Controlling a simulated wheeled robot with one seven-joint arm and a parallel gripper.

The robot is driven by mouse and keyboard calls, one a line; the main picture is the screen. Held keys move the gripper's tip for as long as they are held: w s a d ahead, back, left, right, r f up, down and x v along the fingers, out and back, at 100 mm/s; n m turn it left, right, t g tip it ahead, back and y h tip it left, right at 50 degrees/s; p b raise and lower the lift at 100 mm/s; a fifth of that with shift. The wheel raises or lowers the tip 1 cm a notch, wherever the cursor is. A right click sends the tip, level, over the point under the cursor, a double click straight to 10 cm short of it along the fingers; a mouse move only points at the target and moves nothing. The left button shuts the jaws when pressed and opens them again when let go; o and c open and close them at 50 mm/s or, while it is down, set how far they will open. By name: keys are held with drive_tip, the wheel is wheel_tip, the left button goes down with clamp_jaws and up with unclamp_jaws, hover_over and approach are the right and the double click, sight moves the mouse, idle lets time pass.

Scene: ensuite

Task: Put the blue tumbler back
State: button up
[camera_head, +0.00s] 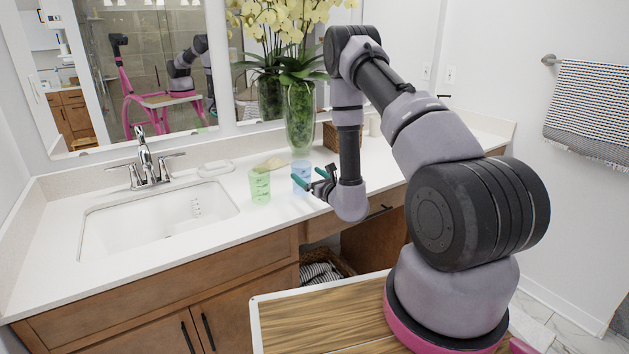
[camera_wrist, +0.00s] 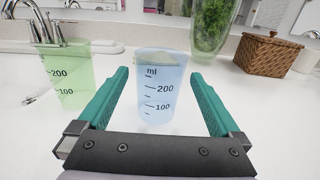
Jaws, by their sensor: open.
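The blue tumbler (camera_head: 301,176) stands upright on the white counter, right of the green tumbler (camera_head: 259,186). It is see-through with dark measuring marks. In the wrist view the blue tumbler (camera_wrist: 160,88) stands ahead, in line with the gap between my gripper's teal fingers. My gripper (camera_wrist: 159,100) is open, with one finger to each side of the tumbler in the picture; I cannot tell how far the tumbler reaches between them. In the head view my gripper (camera_head: 322,180) is at the tumbler's right. The green tumbler (camera_wrist: 68,76) is left of my left finger.
A glass vase (camera_head: 300,118) with yellow flowers stands behind the tumblers. A wicker basket (camera_wrist: 266,55) is at the back right. The sink (camera_head: 155,222) with its faucet (camera_head: 145,160) lies left. A soap dish (camera_head: 215,168) sits behind the green tumbler. The counter's right part is mostly clear.

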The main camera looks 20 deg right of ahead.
drive_tip(key=v, duration=0.4)
drive_tip(key=shift+s, duration=0.2)
drive_tip(key=s+a+r+n+g+y, duration=0.35)
drive_tip(key=a+r+n+y, duration=0.3)
drive_tip(key=r, duration=0.45)
drive_tip(key=s+a+r+n+g+y, duration=0.2)
drive_tip(key=a+r+n+g+y, duration=0.4)
drive_tip(key=r, duration=0.4)
drive_tip(key=s+a+r+n+g, duration=0.35)
drive_tip(key=s+r, duration=0.25)
drive_tip(key=s, duration=0.2)
drive_tip(key=s+d+r+n+g+h, duration=0.3)
drive_tip(key=s+n+g+h, duration=0.35)
drive_tip(key=s, duration=0.55)
drive_tip(key=s+d+r+n+t+h, duration=0.2)
drive_tip(key=d+r+t+h, duration=0.1)
drive_tip(key=d, duration=0.4)
drive_tip(key=s+d+r+n+t+h, duration=0.3)
drive_tip(key=d+t+h, duration=0.3)
drive_tip(key=d, duration=0.1)
drive_tip(key=shift+d+r+n+h, duration=0.2)
drive_tip(key=shift+d+n+h, duration=0.1)
drive_tip(key=shift+d+n, duration=0.05)
